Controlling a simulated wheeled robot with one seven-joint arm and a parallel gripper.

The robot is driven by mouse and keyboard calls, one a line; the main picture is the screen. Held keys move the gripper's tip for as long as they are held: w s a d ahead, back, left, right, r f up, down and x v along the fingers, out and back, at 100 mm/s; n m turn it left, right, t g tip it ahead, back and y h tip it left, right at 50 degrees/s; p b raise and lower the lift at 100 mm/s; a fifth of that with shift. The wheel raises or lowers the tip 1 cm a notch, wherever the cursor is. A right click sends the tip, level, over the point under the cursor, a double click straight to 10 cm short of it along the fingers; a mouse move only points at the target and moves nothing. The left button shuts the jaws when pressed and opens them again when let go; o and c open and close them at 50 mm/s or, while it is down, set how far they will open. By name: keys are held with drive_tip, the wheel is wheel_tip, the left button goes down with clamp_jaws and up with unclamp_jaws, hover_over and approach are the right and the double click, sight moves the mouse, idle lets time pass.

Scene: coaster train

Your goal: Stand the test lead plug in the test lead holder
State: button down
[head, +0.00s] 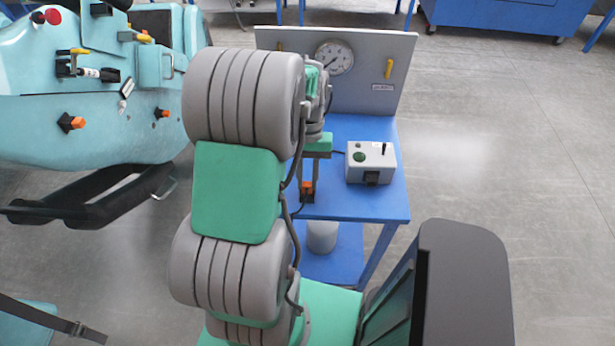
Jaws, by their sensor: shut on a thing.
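My gripper (309,182) points down over the left side of the blue table, partly hidden by my arm. It is shut on a small orange and black piece (307,188), which looks like the test lead plug. The plug's lower end is too small to tell whether it touches the table. A dark lead (337,152) runs from the grey box (356,174) towards my gripper. A small black block (372,178) on the box's near side may be the test lead holder; I cannot tell for sure. The plug is to the left of the box and apart from it.
The box has a green button (359,157) and black lever. A teal coaster car (95,130) stands at left.

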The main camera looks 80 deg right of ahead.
drive_tip(key=shift+f+b, duration=0.3)
drive_tip(key=shift+f, duration=0.3)
drive_tip(key=c, duration=1.1)
unclamp_jaws()
drive_tip(key=shift+c, duration=0.2)
drive_tip(key=b+v, duration=0.1)
drive_tip(key=v, duration=0.6)
drive_tip(key=shift+r, duration=0.4)
drive_tip(key=shift+d, duration=0.15)
